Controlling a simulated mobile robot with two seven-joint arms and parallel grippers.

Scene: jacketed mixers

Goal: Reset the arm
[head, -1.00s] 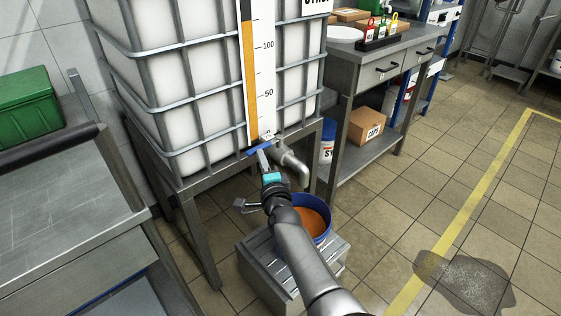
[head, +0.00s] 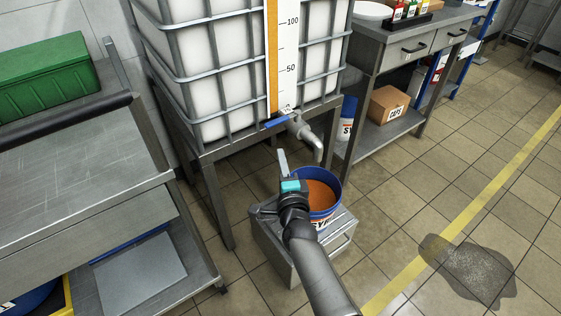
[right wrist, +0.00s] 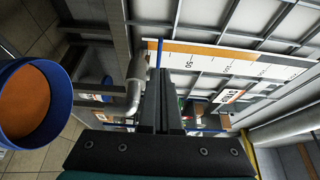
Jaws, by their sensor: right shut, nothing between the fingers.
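My right arm reaches in from the bottom of the head view. Its gripper (head: 283,162) is shut and empty, below and a little apart from the blue valve handle (head: 277,122) of the tank. In the right wrist view the shut fingers (right wrist: 160,100) point toward the tank, with the grey outlet pipe (right wrist: 136,85) beside them. A blue bucket (head: 335,196) with orange liquid stands beside the gripper under the outlet pipe (head: 308,138). The bucket also shows at the left of the right wrist view (right wrist: 62,75). My left gripper is not in view.
The caged white tank (head: 225,95) stands on a metal frame behind. The bucket rests on a grey step (head: 285,262). A metal cart (head: 75,180) with a green box (head: 45,78) is at left. A wet patch (head: 470,270) lies on the open floor at right.

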